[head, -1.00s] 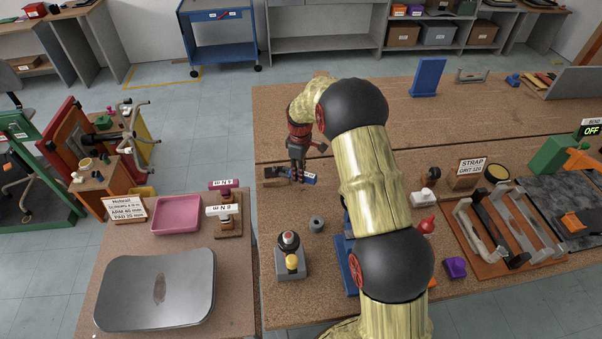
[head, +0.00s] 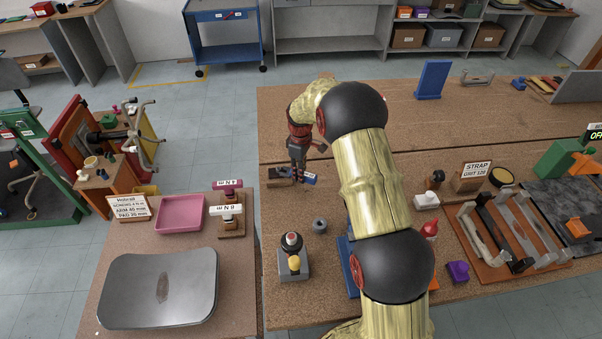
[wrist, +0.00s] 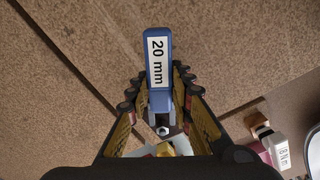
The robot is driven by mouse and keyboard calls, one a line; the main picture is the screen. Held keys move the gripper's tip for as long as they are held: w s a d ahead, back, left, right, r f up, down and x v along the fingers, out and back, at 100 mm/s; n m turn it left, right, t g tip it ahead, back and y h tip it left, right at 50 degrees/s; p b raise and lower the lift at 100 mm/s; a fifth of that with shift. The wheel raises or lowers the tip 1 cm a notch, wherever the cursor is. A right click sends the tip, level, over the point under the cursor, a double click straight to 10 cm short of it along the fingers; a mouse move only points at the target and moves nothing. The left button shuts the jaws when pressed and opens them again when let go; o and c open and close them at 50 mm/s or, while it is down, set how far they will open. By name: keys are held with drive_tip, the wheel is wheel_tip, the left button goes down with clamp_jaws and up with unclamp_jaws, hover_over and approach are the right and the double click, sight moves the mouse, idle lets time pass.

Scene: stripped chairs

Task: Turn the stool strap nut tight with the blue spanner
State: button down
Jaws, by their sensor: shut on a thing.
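The blue spanner shows in the wrist view (wrist: 159,75), its handle marked "20 mm" and lying between my fingers. My gripper (wrist: 160,97) is shut on it. In the head view my gripper (head: 298,171) is low over the bench, with the blue spanner (head: 310,180) at its tip. In the wrist view a small silvery nut-like part (wrist: 163,131) shows by the near end of the spanner, above a pale curved piece (wrist: 140,150) and a yellowish part. I cannot tell whether the spanner's jaw sits around the nut. The stool cannot be made out.
A brown block (head: 279,174) is beside my gripper. A grey ring (head: 320,226) and a button box (head: 293,262) stand nearer. A side table holds a pink tray (head: 180,226) and grey seat pan (head: 130,300). The far bench is mostly clear.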

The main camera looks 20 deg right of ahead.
drive_tip(key=shift+w+a, duration=0.75)
drive_tip(key=shift+a, duration=0.1)
idle(1.4)
drive_tip(key=shift+s+a+m+p, duration=0.2)
drive_tip(key=shift+s+a+m, duration=0.05)
drive_tip(key=shift+m, duration=0.35)
drive_tip(key=shift+s+a+m+p, duration=0.15)
drive_tip(key=shift+s+a+m, duration=0.1)
drive_tip(key=shift+m, duration=0.35)
drive_tip(key=shift+s+a+m, duration=0.1)
drive_tip(key=shift+a+m, duration=0.1)
drive_tip(key=shift+m, duration=0.2)
drive_tip(key=shift+s+a+m, duration=0.25)
drive_tip(key=shift+a+m, duration=0.15)
drive_tip(key=shift+m, duration=0.5)
drive_tip(key=shift+a, duration=0.1)
